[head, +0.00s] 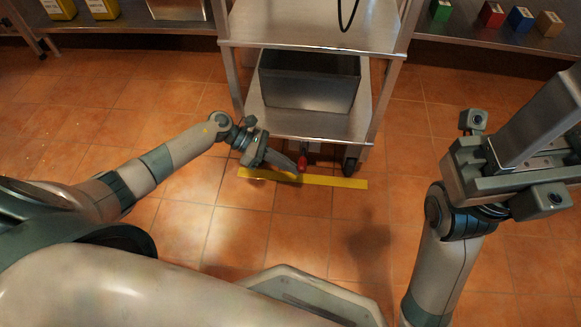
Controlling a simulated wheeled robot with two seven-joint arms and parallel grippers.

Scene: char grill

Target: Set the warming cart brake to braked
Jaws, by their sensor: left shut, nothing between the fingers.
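The warming cart (277,119) is a steel cart with shelves and stands at the top centre. A small red brake pedal (302,161) shows under the front edge of its lower shelf, near a dark caster (351,162). My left gripper (294,168) is shut and empty, low by the floor, with its tip just left of the red pedal. I cannot tell whether it touches the pedal. My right gripper (545,125) is raised at the right, far from the cart; its fingers do not show clearly.
A yellow floor strip (335,181) lies in front of the cart. A dark metal bin (309,80) sits on the cart's lower shelf. Counters with yellow containers (103,8) and coloured boxes (490,14) stand on either side. The tiled floor in front is clear.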

